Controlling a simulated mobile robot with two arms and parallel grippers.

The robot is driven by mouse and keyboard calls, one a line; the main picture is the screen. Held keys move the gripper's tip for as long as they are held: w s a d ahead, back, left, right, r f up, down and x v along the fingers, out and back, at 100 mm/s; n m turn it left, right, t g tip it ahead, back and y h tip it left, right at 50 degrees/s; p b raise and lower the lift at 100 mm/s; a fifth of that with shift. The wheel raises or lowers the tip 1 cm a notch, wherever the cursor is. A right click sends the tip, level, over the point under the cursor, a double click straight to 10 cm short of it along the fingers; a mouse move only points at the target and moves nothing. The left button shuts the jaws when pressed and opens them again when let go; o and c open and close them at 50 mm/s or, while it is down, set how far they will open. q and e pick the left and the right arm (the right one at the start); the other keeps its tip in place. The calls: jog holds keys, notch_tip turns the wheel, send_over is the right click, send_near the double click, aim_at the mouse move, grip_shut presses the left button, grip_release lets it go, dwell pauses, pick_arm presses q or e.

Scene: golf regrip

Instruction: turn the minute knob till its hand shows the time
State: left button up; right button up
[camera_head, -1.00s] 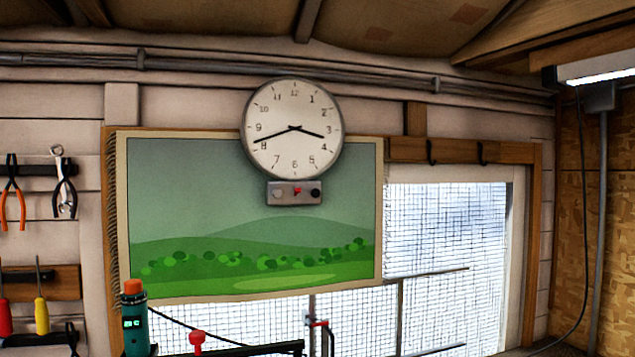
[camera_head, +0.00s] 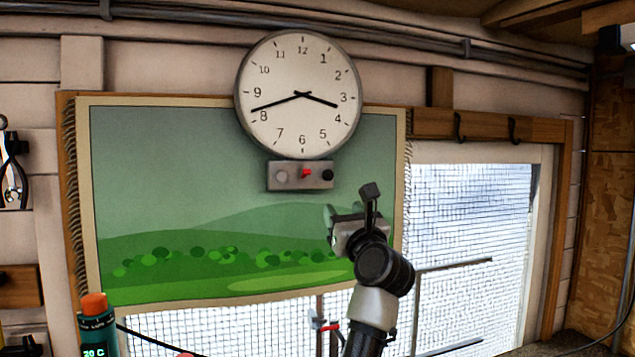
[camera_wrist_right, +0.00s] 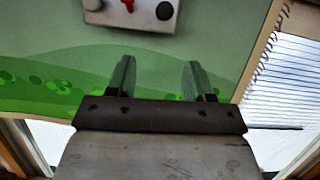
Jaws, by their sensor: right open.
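A round white wall clock (camera_head: 298,125) has one hand pointing between 3 and 4 and a longer one just above 8. Under it is a small grey control box (camera_head: 300,186) with a pale grey knob (camera_head: 281,176), a red switch (camera_head: 306,172) and a black knob (camera_head: 327,175). I cannot tell which knob is for minutes. My right gripper (camera_head: 329,216) is open and empty, below and right of the box. In the right wrist view, its fingers (camera_wrist_right: 158,68) stand apart below the black knob (camera_wrist_right: 165,10). My left gripper is out of view.
A green landscape hanging (camera_head: 180,195) covers the wall behind the box and gripper. A meshed window (camera_head: 470,240) is on the right. A dark bottle with an orange cap (camera_head: 94,303) stands at lower left. Pliers hang at the left edge.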

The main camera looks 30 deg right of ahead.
aim_at(329, 177)
jog(key=w+r+p, duration=0.1)
jog(key=w, duration=0.1)
jog(key=w+d+r+p, duration=0.1)
jog(key=w+r+p, duration=0.1)
jog(key=w+d+r+p, duration=0.1)
jog(key=w+r+p, duration=0.1)
jog(key=w, duration=0.1)
jog(key=shift+r, duration=0.15)
jog(key=shift+w+d+r+p, duration=0.15)
jog(key=shift+w+r+p, duration=0.2)
jog(key=shift+w, duration=0.3)
jog(key=shift+c, duration=0.8)
jog(key=shift+f, duration=0.1)
jog(key=c, duration=0.7)
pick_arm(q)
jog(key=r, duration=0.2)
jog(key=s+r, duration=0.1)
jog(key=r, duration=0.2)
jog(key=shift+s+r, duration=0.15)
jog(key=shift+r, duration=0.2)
pick_arm(e)
jog(key=shift+c, duration=0.2)
